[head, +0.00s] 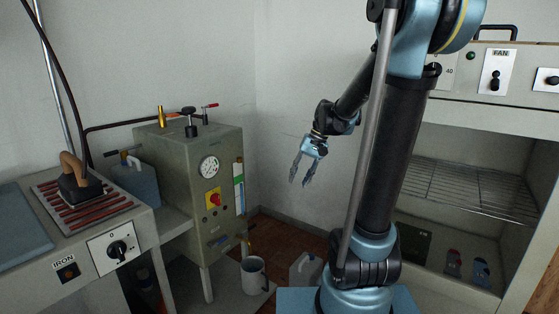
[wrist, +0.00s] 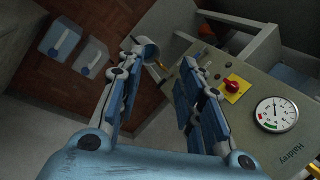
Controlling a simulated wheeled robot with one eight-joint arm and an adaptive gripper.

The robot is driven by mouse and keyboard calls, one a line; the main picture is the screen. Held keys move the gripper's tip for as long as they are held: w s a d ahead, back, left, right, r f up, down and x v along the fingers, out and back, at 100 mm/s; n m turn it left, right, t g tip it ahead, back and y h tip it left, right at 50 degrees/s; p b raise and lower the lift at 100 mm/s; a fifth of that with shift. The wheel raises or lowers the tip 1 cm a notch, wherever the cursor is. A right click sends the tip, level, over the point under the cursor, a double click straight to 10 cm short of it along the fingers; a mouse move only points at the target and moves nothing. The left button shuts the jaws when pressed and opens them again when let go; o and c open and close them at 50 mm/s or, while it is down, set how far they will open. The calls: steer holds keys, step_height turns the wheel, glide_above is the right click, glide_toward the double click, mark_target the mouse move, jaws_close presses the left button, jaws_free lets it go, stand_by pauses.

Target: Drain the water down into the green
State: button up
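The grey-green boiler (head: 178,165) stands left of centre in the head view. My gripper (head: 300,183) is open and empty, pointing down in the air right of the boiler. In the wrist view, the gauge (wrist: 276,113) shows red and green bands.
An iron (head: 80,182) rests on a rack at left. A blue tank (head: 136,180) stands behind it. A pale jug (head: 306,269) is on the floor right of the mug; two jugs show in the wrist view (wrist: 60,40). A fan cabinet (head: 470,180) stands at right.

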steer(key=s+d+f+t+h, duration=0.1)
steer(key=s+d+f, duration=0.1)
steer(key=s, duration=0.4)
steer(key=s+d+f+h, duration=0.2)
steer(key=s+d+f, duration=0.1)
steer(key=s+d, duration=0.2)
steer(key=s+d+f+n+t+h, duration=0.1)
steer(key=s+d+f, duration=0.2)
steer(key=s, duration=0.6)
steer(key=shift+d+t, duration=0.3)
steer(key=shift+d, duration=0.15)
steer(key=shift+s+f, duration=0.1)
steer(key=shift+w+f, duration=0.2)
steer(key=shift+w, duration=0.2)
